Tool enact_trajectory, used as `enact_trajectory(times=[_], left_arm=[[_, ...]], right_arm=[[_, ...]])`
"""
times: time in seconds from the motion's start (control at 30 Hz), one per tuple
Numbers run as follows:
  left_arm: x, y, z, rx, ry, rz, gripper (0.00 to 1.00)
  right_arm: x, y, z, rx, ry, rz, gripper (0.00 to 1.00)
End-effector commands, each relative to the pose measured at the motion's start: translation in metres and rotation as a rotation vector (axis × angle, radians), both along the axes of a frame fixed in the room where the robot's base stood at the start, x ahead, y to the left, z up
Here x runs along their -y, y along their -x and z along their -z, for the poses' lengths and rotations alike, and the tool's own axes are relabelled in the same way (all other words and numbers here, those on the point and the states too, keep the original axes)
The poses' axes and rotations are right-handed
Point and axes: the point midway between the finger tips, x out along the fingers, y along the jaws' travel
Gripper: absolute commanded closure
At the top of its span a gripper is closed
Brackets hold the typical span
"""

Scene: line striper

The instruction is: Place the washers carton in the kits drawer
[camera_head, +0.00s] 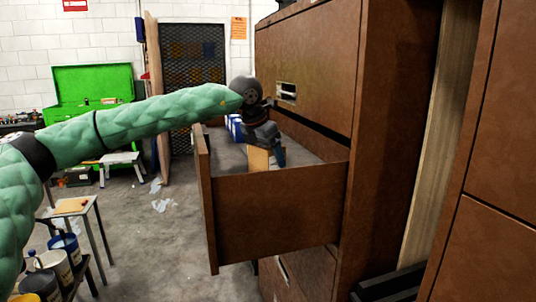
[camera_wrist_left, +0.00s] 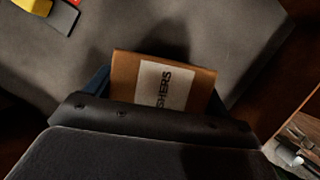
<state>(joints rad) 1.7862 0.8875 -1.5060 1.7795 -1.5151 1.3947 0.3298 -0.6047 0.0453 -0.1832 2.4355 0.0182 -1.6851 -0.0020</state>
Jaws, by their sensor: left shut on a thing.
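The washers carton (camera_wrist_left: 163,88) is a small brown box with a white label, of which the letters "SHERS" show in the left wrist view. My left gripper (camera_head: 272,152) is shut on it and points down inside the open drawer. The carton also shows in the head view (camera_head: 258,159), low in the drawer; I cannot tell whether it touches the drawer floor. The kits drawer (camera_head: 278,215) is pulled out from a brown cabinet. Its grey floor (camera_wrist_left: 225,40) shows around the carton. My right gripper is not in view.
Blue and white boxes (camera_head: 234,127) stand at the drawer's far side. A yellow and a dark item (camera_wrist_left: 57,14) lie at the upper left of the wrist view. A small table (camera_head: 72,206) and paint buckets (camera_head: 55,264) stand at left. The drawer floor beside the carton is bare.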

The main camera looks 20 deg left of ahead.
Motion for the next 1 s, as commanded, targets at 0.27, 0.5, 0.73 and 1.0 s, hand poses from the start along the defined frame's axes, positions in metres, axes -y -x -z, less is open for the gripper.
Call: enact_trajectory(times=[0.27,0.5,0.73,1.0], left_arm=[[0.0,0.0,0.001,0.0,0.0,0.0,0.0],[-0.001,0.001,-0.004,0.001,0.0,0.0,0.0],[-0.009,0.013,-0.038,0.002,0.002,-0.001,0.0],[-0.019,0.029,-0.085,0.002,0.0,0.0,0.0]], right_arm=[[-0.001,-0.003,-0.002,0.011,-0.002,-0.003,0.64],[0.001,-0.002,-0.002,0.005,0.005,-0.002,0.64],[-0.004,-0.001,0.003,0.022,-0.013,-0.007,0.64],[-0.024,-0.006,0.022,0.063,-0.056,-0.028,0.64]])
